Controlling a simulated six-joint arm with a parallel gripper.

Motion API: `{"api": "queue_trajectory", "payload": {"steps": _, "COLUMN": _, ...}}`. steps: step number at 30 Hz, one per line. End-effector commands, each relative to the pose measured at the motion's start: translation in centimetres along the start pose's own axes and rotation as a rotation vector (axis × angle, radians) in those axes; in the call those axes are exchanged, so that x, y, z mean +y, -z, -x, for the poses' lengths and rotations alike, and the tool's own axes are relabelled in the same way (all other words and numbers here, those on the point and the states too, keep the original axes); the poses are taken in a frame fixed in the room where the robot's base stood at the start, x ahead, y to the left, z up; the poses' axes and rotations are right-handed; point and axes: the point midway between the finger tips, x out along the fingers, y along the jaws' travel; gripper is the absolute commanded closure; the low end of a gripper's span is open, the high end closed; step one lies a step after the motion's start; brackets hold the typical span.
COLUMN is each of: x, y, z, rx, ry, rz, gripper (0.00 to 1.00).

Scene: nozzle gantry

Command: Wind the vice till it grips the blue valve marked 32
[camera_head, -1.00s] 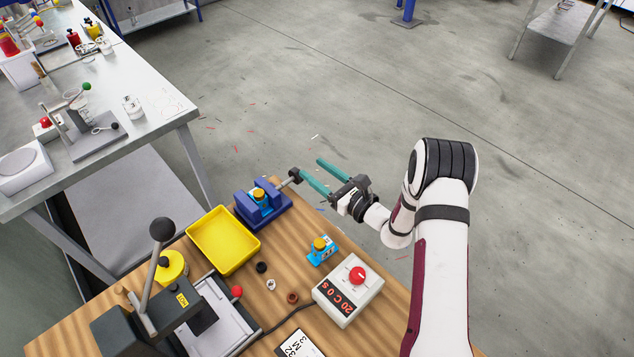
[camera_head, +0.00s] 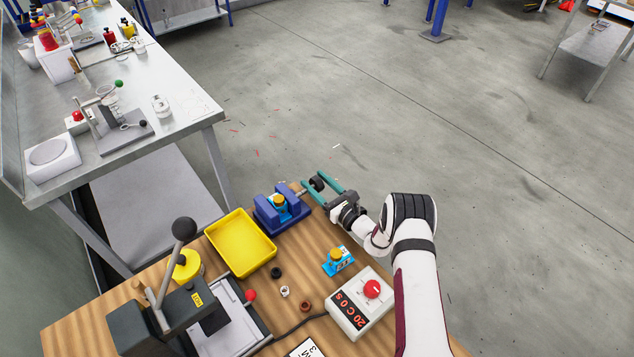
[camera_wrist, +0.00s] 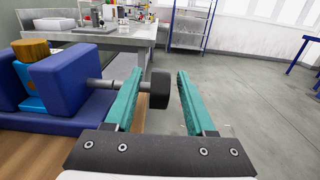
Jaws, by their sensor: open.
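The blue vice (camera_head: 270,223) stands at the far edge of the wooden bench, its screw pointing right. A blue valve with a yellow-brown cap (camera_head: 279,203) sits between its jaws; its marking cannot be read, and I cannot tell whether the jaws touch it. The vice's dark round knob (camera_head: 318,183) is at the end of the screw. My gripper (camera_head: 323,188) is open with its teal fingers on either side of the knob. In the wrist view the knob (camera_wrist: 159,89) lies between the fingertips (camera_wrist: 158,85), with a gap to the right finger.
A yellow tray (camera_head: 240,262) is left of the vice. A lever press (camera_head: 165,310) stands at front left. Open floor lies beyond the bench.

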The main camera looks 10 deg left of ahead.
Motion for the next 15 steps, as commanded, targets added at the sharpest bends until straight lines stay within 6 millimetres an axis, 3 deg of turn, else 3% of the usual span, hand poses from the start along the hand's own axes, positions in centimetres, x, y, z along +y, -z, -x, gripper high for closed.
{"api": "queue_trajectory", "payload": {"steps": 5, "x": 0.01, "y": 0.01, "z": -0.01, "rx": 0.0, "ry": 0.0, "rz": 0.0, "gripper": 0.45}}
{"api": "queue_trajectory", "payload": {"steps": 6, "x": 0.01, "y": 0.01, "z": -0.01, "rx": 0.0, "ry": 0.0, "rz": 0.0, "gripper": 0.49}}
{"api": "queue_trajectory", "payload": {"steps": 15, "x": 0.01, "y": 0.0, "z": 0.01, "rx": 0.0, "ry": 0.0, "rz": 0.0, "gripper": 1.0}}
